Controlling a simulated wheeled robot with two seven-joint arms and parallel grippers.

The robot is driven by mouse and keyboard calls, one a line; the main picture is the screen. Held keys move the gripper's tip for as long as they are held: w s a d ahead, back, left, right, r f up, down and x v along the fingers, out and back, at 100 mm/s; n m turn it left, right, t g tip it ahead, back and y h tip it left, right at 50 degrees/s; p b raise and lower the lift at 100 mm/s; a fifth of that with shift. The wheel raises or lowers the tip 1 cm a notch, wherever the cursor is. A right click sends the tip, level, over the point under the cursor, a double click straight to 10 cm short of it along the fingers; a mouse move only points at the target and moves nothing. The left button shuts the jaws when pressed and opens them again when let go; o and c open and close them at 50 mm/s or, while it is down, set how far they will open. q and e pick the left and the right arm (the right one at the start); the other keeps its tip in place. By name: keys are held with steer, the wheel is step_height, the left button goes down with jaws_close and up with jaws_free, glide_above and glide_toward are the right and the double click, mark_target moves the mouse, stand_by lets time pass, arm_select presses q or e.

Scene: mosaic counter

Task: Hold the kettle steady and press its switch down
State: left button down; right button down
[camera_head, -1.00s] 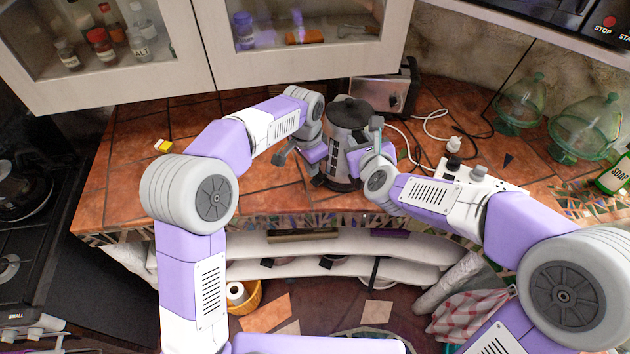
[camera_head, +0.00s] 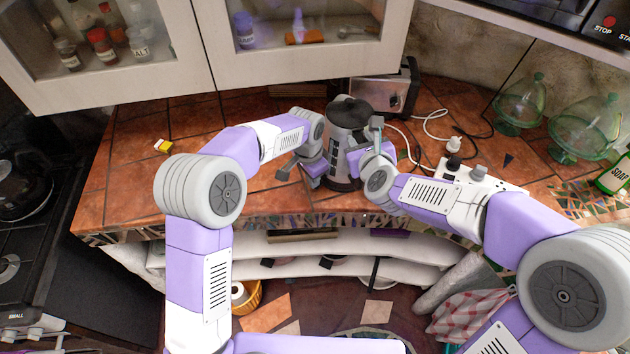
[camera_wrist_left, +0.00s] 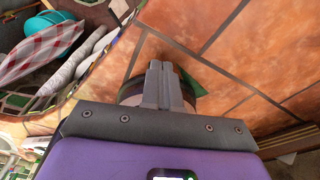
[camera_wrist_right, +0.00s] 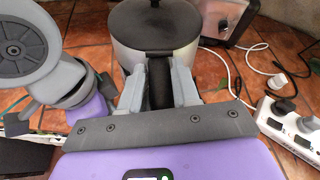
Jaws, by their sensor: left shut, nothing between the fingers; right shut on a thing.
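The kettle (camera_head: 342,135), silver with a black lid, stands upright on the tiled counter. It also shows in the right wrist view (camera_wrist_right: 155,30). My right gripper (camera_wrist_right: 159,75) is shut on the kettle's black handle (camera_wrist_right: 159,90), at the side nearer me; it also shows in the head view (camera_head: 374,140). My left gripper (camera_wrist_left: 163,75) is shut and empty, low at the kettle's left side in the head view (camera_head: 316,173). In the left wrist view its fingertips are in front of the kettle's lower part (camera_wrist_left: 130,92); I cannot tell whether they touch. The switch cannot be made out.
A metal toaster (camera_head: 382,92) stands behind the kettle. A white power strip (camera_head: 480,175) with plugs and cords lies to the right. Green glass jars (camera_head: 520,105) stand farther right. The counter left of the kettle is mostly clear, with a small yellow item (camera_head: 163,146).

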arm_select(q)
steer(key=shift+s+a+r, duration=0.3)
steer(key=shift+s+a, duration=0.2)
steer(key=shift+a, duration=0.15)
steer(key=shift+s+a+r, duration=0.25)
steer(key=shift+s+a, duration=0.2)
steer(key=shift+a, duration=0.15)
step_height(320, 180, up, 12)
steer(key=shift+s+a, duration=0.35)
steer(key=shift+a, duration=0.05)
arm_select(e)
steer(key=c, duration=0.8)
jaws_free()
steer(key=shift+o, duration=0.2)
steer(key=shift+s+r, duration=0.1)
